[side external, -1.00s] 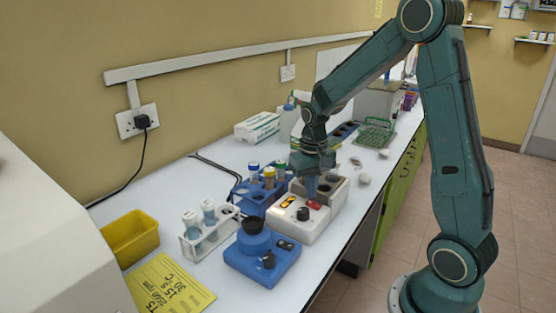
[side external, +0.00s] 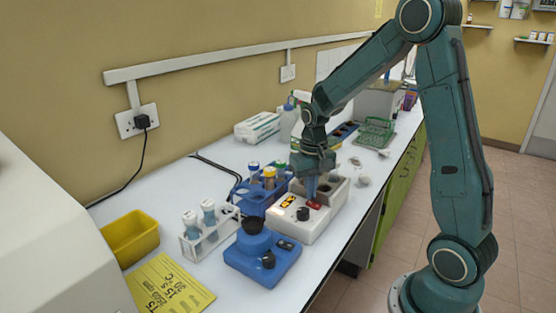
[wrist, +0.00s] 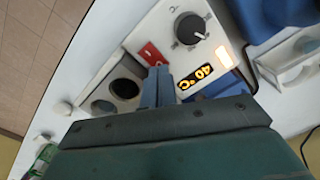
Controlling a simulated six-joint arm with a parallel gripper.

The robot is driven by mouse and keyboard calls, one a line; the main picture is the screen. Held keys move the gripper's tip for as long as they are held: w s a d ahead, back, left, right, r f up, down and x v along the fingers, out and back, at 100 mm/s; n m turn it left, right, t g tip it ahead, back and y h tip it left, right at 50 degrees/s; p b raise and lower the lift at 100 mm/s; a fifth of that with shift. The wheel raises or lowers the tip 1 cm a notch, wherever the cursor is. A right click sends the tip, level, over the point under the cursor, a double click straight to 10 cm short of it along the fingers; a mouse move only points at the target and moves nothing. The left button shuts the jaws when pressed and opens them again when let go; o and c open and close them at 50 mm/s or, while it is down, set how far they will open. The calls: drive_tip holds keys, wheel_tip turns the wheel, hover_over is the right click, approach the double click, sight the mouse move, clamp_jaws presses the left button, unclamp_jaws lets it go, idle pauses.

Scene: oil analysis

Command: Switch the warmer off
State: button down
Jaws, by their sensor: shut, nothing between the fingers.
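The warmer (side external: 290,226) is a white box with a grey block at its back holding dark round wells. Its front panel has a dark knob (side external: 303,214), which also shows in the wrist view (wrist: 190,28), and a red rocker switch (side external: 314,204), also in the wrist view (wrist: 152,54). The display (wrist: 197,76) is lit orange and reads 40 °C. A pale orange light (wrist: 224,56) glows beside it. My gripper (side external: 311,197) is shut and empty, pointing down with its blue fingertips (wrist: 158,72) right by the red switch. I cannot tell whether they touch it.
A blue device (side external: 262,260) with a black knob stands in front of the warmer. A blue tube rack (side external: 258,200) is close on its left, and a white rack (side external: 205,240) holds tubes. A yellow tray (side external: 130,238) lies further left.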

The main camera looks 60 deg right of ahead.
sight(310, 203)
drive_tip(key=shift+f, duration=0.75)
idle(0.8)
drive_tip(key=shift+r, duration=3.5)
drive_tip(key=s+a+r+n+t, duration=0.2)
drive_tip(key=s+a+r, duration=0.3)
drive_tip(key=s, duration=0.3)
drive_tip(key=s+a+r+n+t, duration=0.3)
drive_tip(key=s+a+r+n, duration=0.1)
drive_tip(key=s+a, duration=0.4)
drive_tip(key=shift+s+a+r+t, duration=0.25)
drive_tip(key=shift+s+r, duration=0.3)
drive_tip(key=shift+r, duration=0.35)
